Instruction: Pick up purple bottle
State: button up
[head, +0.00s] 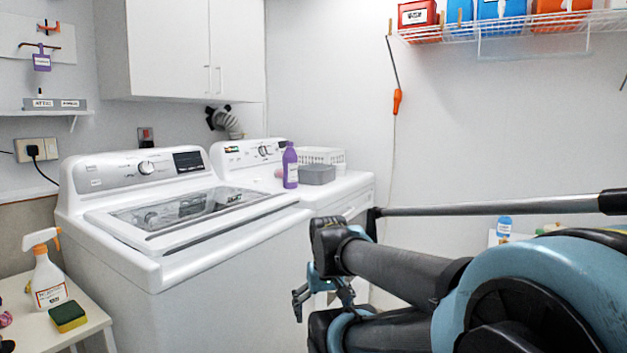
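The purple bottle (290,168) stands upright on top of the right-hand white machine, near its left side.
A grey box (317,175) and a white basket (322,156) stand right of the bottle. The left washer (180,205) stands nearer. A spray bottle (48,278) and sponge (68,316) sit on a small table at left. A wire shelf (500,30) hangs at upper right.

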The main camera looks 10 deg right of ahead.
aim_at(290, 157)
jog(key=u, duration=0.05)
jog(key=k, duration=1.05)
jog(key=z, duration=0.75)
jog(key=i, duration=1.45)
jog(key=z, duration=0.05)
